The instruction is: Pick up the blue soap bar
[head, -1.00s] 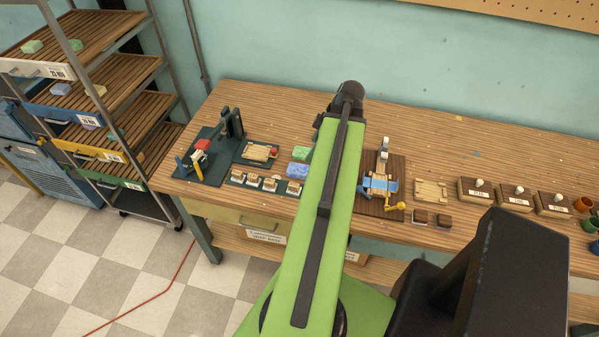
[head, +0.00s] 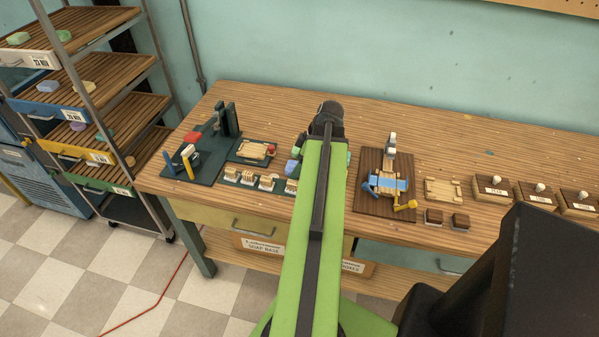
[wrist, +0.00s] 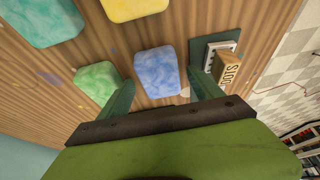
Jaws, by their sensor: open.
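The blue soap bar (wrist: 157,72) lies on the wooden bench top in the wrist view, between and just beyond my fingers. My gripper (wrist: 162,80) is open, with a green finger on each side of the bar's near end. I cannot tell whether either finger touches it. A green soap bar (wrist: 98,82) lies close to the left finger. In the head view my green arm covers most of the bars, and only a sliver of the blue bar (head: 291,167) shows at its left edge. My fingertips are hidden there.
In the wrist view, a teal bar (wrist: 42,18) and a yellow bar (wrist: 135,8) lie farther off. A small labelled wooden block (wrist: 228,70) on a dark green tray sits right of the right finger. In the head view, a fixture board (head: 384,205) stands right of my arm.

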